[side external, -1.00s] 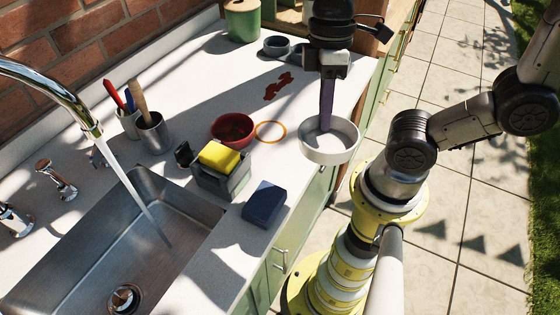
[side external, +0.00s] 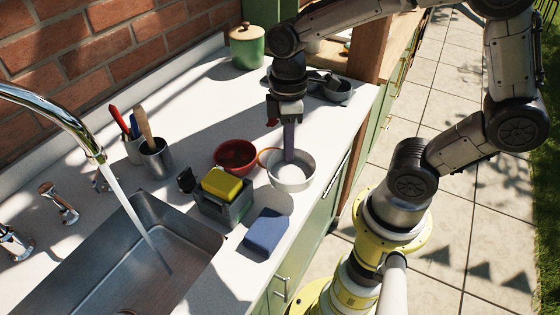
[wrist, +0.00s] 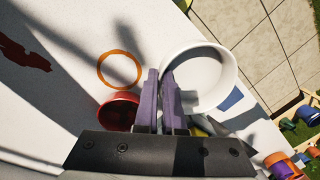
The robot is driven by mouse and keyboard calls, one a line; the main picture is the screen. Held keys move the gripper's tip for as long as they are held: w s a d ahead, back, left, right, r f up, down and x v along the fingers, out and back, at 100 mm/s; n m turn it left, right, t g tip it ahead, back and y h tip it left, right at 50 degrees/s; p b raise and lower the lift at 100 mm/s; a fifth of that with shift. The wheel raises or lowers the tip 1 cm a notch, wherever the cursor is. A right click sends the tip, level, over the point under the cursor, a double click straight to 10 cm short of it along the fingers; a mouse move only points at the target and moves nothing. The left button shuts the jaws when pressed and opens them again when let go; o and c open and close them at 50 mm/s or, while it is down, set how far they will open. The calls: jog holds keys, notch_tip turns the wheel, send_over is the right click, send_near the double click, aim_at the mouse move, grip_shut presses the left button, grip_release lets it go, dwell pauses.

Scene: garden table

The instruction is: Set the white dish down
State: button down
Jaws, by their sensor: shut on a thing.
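The white dish (side external: 291,182) is a shallow round bowl, held about level near the front edge of the counter. My gripper (side external: 289,158) points down with its purple fingers shut on the dish's wall. In the wrist view the fingers (wrist: 161,90) pinch the near left side of the dish (wrist: 203,78), whose inside looks empty. The dish overlaps the counter's edge in that view. I cannot tell whether its base touches the counter. The fingertips are partly hidden by the dish.
An orange ring (wrist: 120,69) lies left of the dish, near a red bowl (side external: 236,154). A grey caddy (side external: 224,208) with a yellow sponge (side external: 222,184) and a blue block (side external: 266,231) stand nearer the sink (side external: 110,270).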

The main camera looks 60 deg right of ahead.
aim_at(280, 162)
jog(key=shift+w+f, duration=0.55)
jog(key=shift+f, duration=0.05)
jog(key=shift+w+a+f, duration=0.1)
jog(key=shift+w+f, duration=0.1)
jog(key=shift+f, duration=0.8)
jog(key=shift+w+f, duration=0.2)
jog(key=shift+f, duration=0.8)
jog(key=shift+f, duration=0.1)
jog(key=c, duration=1)
grip_release()
